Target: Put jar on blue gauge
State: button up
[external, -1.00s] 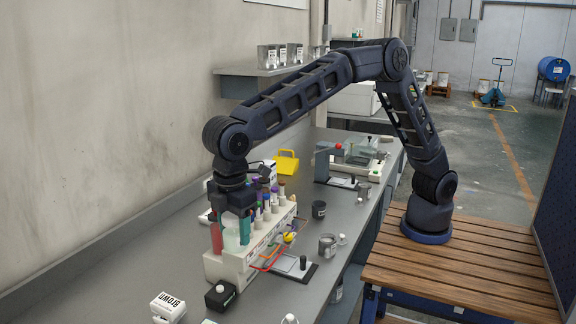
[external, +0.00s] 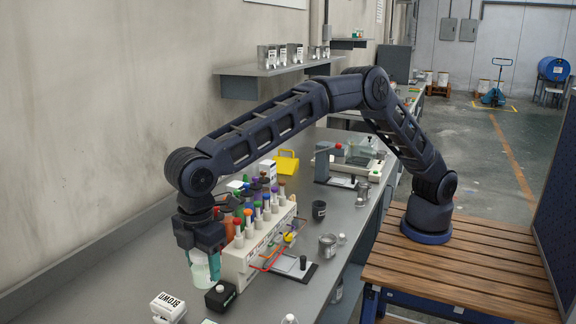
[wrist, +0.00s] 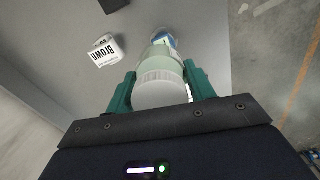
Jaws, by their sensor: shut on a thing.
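The jar is pale green and translucent with a white ribbed lid. In the external view the jar (external: 199,270) hangs upright beneath my gripper (external: 206,264), left of the white rack. In the wrist view the jar (wrist: 160,68) sits between the teal fingers of my gripper (wrist: 160,92), which are shut on it. A small blue-and-white item (wrist: 164,38) shows just past the jar, partly hidden by it; it may be the blue gauge. A sliver of a bluish thing (external: 208,321) shows at the bottom edge of the external view.
The white rack (external: 238,262) of colour-capped tubes stands just right of my gripper. The grey bench (external: 120,285) is clear toward the wall.

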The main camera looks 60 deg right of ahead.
notch_tip(320, 180, down, 12)
jog(key=shift+r, duration=0.1)
dwell(0.5)
jog(key=o, duration=1)
jog(key=shift+o, duration=0.2)
notch_tip(320, 180, up, 12)
